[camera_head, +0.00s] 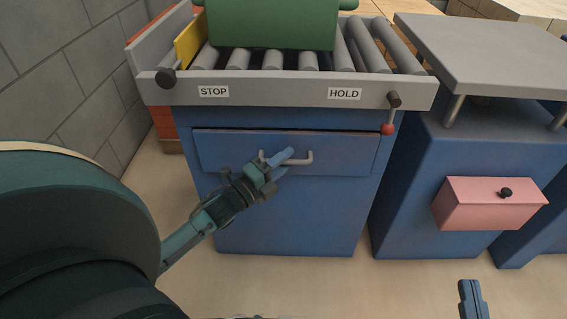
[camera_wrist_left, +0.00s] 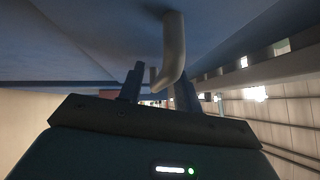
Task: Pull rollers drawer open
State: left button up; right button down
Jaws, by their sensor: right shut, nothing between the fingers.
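The drawer (camera_head: 225,153) is a blue panel in the cabinet under the roller bed, with its front flush or nearly flush. Its pale bar handle (camera_head: 304,160) sits at the panel's middle; the curved bar also shows in the left wrist view (camera_wrist_left: 174,45). My left gripper (camera_head: 281,160) is at the handle, its fingers apart. In the left wrist view its fingertips (camera_wrist_left: 158,88) stand on either side of the handle's lower part, with a gap visible; contact is unclear. My right gripper (camera_head: 472,297) is shut and empty low at the right, over the floor.
Grey rollers (camera_head: 309,61) carry a green block (camera_head: 272,24) above the drawer. A red-tipped lever (camera_head: 388,128) hangs at the bed's right front, near the drawer's upper right corner. A pink drawer (camera_head: 490,204) sticks out of the right cabinet. Floor in front is clear.

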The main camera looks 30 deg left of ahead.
pick_arm(q)
jog(key=shift+w, duration=0.1)
grip_shut()
dwell(0.3)
